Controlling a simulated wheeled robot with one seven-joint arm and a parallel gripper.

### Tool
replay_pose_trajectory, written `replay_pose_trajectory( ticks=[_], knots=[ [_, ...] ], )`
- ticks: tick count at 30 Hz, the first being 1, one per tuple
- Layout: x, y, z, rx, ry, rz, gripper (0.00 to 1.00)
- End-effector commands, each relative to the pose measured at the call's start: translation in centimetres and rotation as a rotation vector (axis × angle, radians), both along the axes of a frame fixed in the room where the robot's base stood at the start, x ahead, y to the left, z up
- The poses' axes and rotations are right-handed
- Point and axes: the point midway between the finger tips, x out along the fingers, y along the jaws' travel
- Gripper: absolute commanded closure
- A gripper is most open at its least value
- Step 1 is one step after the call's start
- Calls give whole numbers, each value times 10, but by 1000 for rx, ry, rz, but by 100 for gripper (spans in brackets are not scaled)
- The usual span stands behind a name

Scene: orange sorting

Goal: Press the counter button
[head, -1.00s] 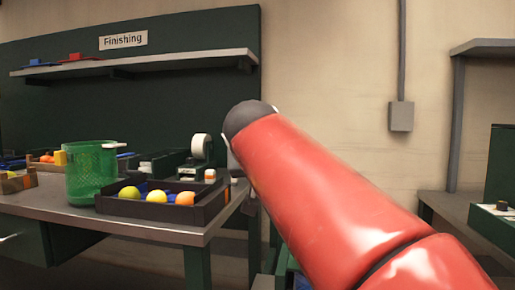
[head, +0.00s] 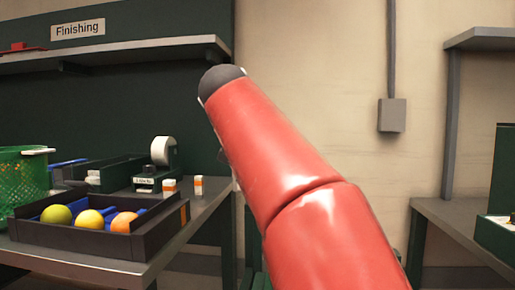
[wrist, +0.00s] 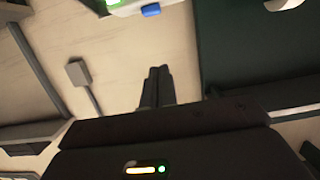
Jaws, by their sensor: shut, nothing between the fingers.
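A small dark device with a white label (head: 145,181) stands on the bench in the head view, in front of a white roll. It may be the counter; its lettering is too small to read surely and I cannot make out a button on it. My gripper (wrist: 155,73) shows in the wrist view with its two dark fingers together and nothing between them. It points into free space, with the wall behind, apart from any object. In the head view my red arm hides the gripper.
The bench (head: 80,262) carries a black tray (head: 75,238) with two yellowish fruits and an orange one. A green basket (head: 22,180) stands at left, and small orange-and-white containers (head: 198,186) near the right edge. Another bench (head: 455,215) is at right, with a floor gap between.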

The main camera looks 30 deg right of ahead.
Motion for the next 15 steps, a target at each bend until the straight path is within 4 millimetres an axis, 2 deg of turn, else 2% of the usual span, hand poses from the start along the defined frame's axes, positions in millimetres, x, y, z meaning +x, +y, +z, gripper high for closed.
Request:
replay_pose_trajectory(
  ticks=[8, 11, 15],
  knots=[
    [1, -1, -1, 0, 1, 0, 100],
    [8, -5, -2, 0, 2, -1, 100],
    [26, -18, -8, -1, 4, -2, 100]
  ],
)
